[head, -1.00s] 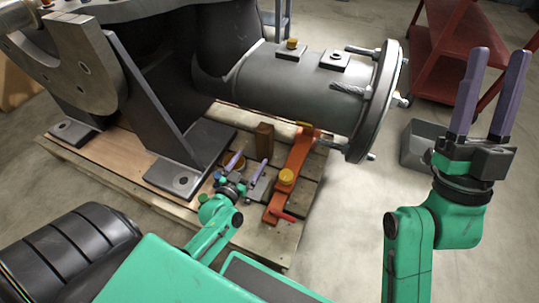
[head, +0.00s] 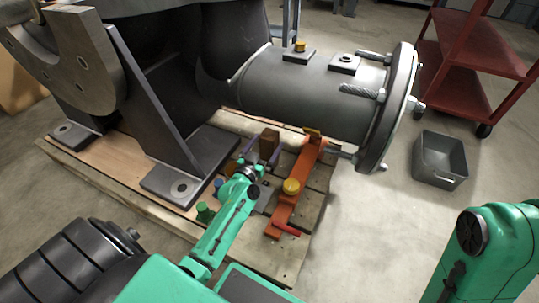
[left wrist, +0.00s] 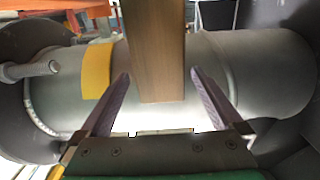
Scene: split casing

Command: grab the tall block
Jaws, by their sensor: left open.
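The tall block (head: 269,142) is brown, wood-like and upright on the wooden pallet, left of an orange bar. My left gripper (head: 262,150) is open at the block, with its purple fingers on either side of it in the head view. In the left wrist view the block (left wrist: 157,60) stands between the two fingers of my left gripper (left wrist: 160,76), with a visible gap on each side. The block's lower part is partly hidden by the gripper in the head view. My right gripper is out of view; only part of my right arm shows at the lower right.
A green cylinder (head: 204,212) is near the front. A grey bin (head: 455,152) stands on open floor at right.

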